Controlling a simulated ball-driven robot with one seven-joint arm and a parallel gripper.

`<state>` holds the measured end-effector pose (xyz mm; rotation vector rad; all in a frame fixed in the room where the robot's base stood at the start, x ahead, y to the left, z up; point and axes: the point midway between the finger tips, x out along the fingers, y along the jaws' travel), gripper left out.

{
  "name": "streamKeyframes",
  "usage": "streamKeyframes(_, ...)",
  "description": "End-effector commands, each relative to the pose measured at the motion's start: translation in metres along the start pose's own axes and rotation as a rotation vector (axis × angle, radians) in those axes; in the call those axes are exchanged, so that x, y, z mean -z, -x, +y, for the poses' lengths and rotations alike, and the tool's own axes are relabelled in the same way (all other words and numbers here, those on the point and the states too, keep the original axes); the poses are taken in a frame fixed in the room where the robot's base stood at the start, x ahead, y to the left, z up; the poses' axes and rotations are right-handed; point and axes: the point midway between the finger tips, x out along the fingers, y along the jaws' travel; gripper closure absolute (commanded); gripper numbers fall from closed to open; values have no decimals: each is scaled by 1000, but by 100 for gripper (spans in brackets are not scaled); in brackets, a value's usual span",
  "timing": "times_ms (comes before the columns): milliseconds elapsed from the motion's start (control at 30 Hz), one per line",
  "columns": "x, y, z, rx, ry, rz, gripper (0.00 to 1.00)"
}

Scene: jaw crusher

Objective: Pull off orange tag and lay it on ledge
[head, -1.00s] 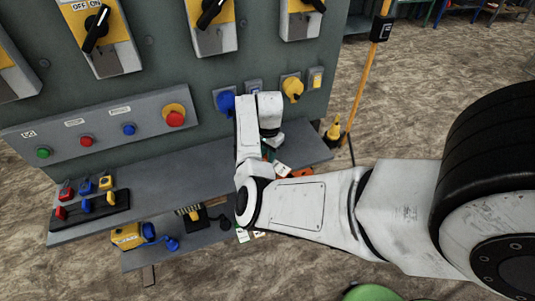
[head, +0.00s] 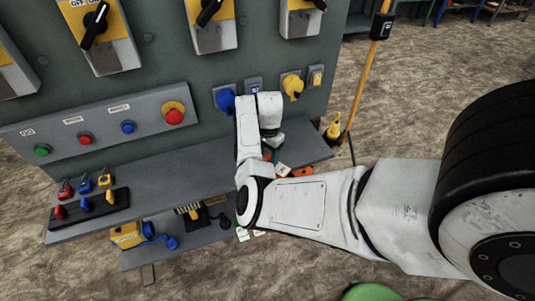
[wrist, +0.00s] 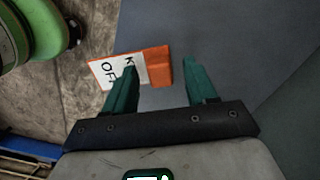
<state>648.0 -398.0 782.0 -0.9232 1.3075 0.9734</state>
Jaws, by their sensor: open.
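The orange tag (wrist: 158,67) with a white, black-lettered label (wrist: 113,69) is at the edge of the grey ledge (wrist: 215,28) in the wrist view. Its orange part is over the ledge and its label reaches out over the floor. In the head view orange (head: 301,172) and white parts show by the ledge's (head: 175,165) right end. My gripper (wrist: 160,63) is open, with one green finger on each side of the orange part. The left finger overlaps the label in the picture; I cannot tell if it touches. My arm hides most of the gripper in the head view.
A grey panel with a red button (head: 173,116), a blue plug (head: 225,101) and a yellow plug (head: 292,87) stands behind the ledge. Small padlocks (head: 85,187) sit at the ledge's left end. A lower shelf (head: 200,236) holds more items. The ledge's middle is clear.

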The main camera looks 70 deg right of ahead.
Motion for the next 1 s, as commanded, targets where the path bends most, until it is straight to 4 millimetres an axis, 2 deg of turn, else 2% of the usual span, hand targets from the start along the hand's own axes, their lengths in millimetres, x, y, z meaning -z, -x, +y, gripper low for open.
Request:
streamKeyframes(233, 0, 1, 0, 1, 0, 0, 44)
streamKeyframes(333, 0, 9, -1, 2, 0, 1, 44)
streamKeyframes(800, 0, 90, -1, 3, -1, 1, 44)
streamKeyframes(1000, 0, 106, 0, 0, 0, 0, 44)
